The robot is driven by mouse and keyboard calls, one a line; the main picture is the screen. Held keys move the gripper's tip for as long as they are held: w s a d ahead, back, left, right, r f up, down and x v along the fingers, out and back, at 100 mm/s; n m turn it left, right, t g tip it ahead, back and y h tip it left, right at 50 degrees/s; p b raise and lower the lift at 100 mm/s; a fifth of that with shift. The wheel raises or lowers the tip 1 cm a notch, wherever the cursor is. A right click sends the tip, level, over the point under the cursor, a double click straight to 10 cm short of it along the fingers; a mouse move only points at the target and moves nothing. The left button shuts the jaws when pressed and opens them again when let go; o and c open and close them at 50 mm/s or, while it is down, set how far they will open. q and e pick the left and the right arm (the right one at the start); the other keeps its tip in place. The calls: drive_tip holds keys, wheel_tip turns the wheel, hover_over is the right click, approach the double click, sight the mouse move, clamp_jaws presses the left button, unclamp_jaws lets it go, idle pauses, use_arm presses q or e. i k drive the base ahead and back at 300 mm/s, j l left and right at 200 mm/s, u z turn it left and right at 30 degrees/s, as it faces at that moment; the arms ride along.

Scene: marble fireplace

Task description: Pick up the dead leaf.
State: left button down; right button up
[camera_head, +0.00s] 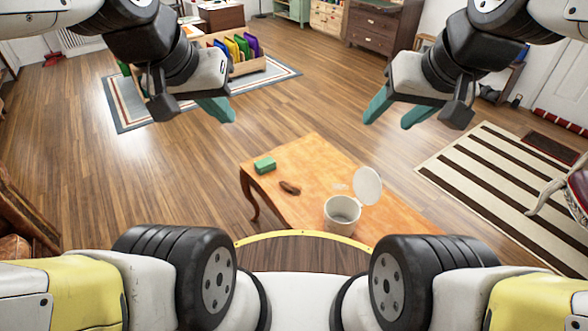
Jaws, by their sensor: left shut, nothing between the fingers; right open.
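The dead leaf (290,188) is a small brown curled shape lying on the orange wooden table (310,155), between a green block and a white bin. My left gripper (222,112) is shut and empty, in the air at the upper left, well apart from the leaf. My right gripper (388,112) is open and empty, in the air at the upper right, also apart from the leaf. Nothing covers the leaf.
A green block (265,165) lies at the table's left end. A wooden rack (250,68) of colourful items stands on a rug behind. A striped rug (480,185) lies at right.

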sight(285, 185)
drive_tip(key=i+j, duration=0.25)
drive_tip(key=j, duration=0.15)
drive_tip(key=i+j, duration=0.25)
drive_tip(key=j, duration=0.15)
drive_tip(key=i+j, duration=0.25)
drive_tip(key=j, duration=0.15)
